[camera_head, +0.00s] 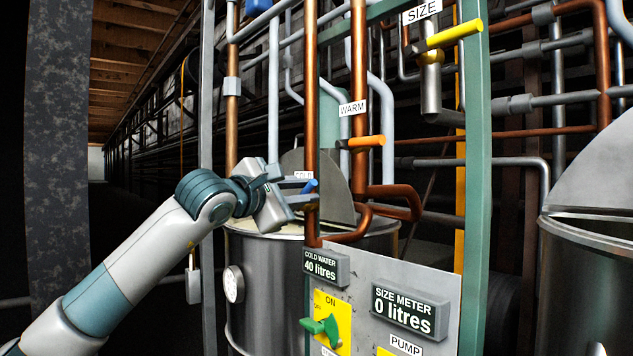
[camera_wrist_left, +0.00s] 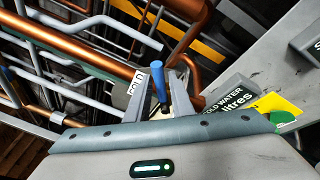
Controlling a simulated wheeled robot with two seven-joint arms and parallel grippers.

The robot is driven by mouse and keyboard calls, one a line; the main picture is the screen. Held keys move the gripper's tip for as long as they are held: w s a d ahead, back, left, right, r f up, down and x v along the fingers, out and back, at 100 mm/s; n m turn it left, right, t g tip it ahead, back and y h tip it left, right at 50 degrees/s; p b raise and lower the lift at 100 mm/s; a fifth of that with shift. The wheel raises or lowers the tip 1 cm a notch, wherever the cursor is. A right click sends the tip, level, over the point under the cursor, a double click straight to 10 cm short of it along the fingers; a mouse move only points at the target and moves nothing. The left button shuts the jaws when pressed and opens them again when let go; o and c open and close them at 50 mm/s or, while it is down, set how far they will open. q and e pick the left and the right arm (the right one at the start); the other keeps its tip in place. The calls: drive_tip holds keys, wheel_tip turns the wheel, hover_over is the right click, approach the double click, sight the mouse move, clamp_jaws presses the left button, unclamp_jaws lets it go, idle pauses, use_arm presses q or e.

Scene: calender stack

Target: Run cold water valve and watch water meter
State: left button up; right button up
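The cold water valve has a blue handle (camera_head: 310,187) on a copper pipe, beside a partly covered COLD label (camera_head: 303,175). The blue handle also shows in the left wrist view (camera_wrist_left: 152,75). My left gripper (camera_head: 298,188) is at this handle, its fingers apart, one above and one below it. I cannot tell whether either finger touches it. The cold water meter (camera_head: 325,267) reads 40 litres. My right gripper is not in view.
An orange WARM handle (camera_head: 362,142) and a yellow SIZE handle (camera_head: 455,34) are higher right. The size meter (camera_head: 410,313) reads 0 litres. A green switch (camera_head: 322,327) sits below. Copper pipes and a green post (camera_head: 478,180) crowd the area; a steel tank (camera_head: 262,290) stands behind.

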use_arm(q)
drive_tip(key=shift+p+x, duration=1)
drive_tip(key=shift+x, duration=1.6)
clamp_jaws()
